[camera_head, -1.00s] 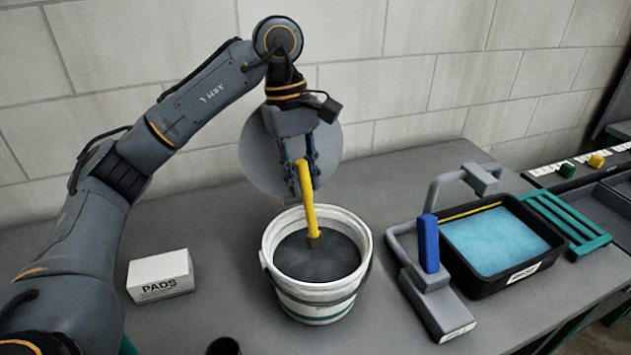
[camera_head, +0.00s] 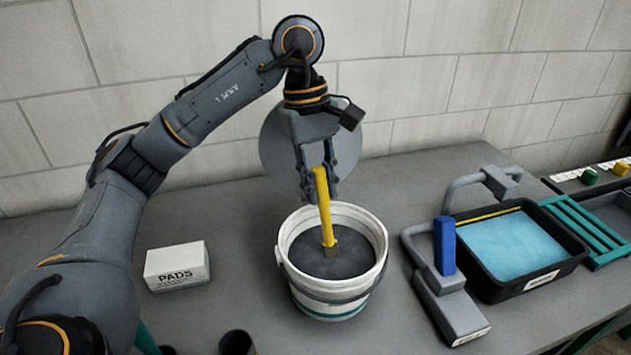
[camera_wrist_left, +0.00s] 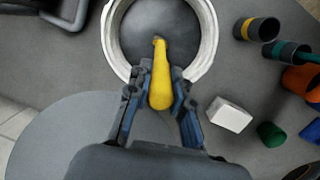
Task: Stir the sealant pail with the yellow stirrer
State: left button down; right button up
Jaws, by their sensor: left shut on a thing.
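The white sealant pail (camera_head: 340,296) stands on the grey bench, filled with dark grey sealant (camera_head: 352,262). The yellow stirrer (camera_head: 322,205) leans slightly, its lower end in the sealant near the middle. My left gripper (camera_head: 317,180) is above the pail and shut on the stirrer's upper part. In the left wrist view the stirrer (camera_wrist_left: 160,80) is between the two fingers and its far end reaches into the pail (camera_wrist_left: 209,45). The stirrer's submerged tip is hidden. My right gripper is not in view.
A white PADS box (camera_head: 177,266) lies left of the pail. Right of it stand a grey stand with a blue block (camera_head: 444,246), a black tray (camera_head: 505,291) of blue material and a teal rack (camera_head: 585,233). A round grey disc is behind the gripper.

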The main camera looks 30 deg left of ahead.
pick_arm(q)
jog(key=shift+r, duration=0.15)
notch_tip(320, 180, up, 10)
jog(key=a+p, duration=0.2)
jog(key=p, duration=0.7)
jog(key=shift+w, duration=0.2)
jog(key=shift+f, duration=0.2)
jog(key=shift+r+p, duration=0.1)
jog(key=shift+p, duration=0.2)
notch_tip(320, 180, up, 5)
jog(key=p, duration=0.4)
dwell(0.3)
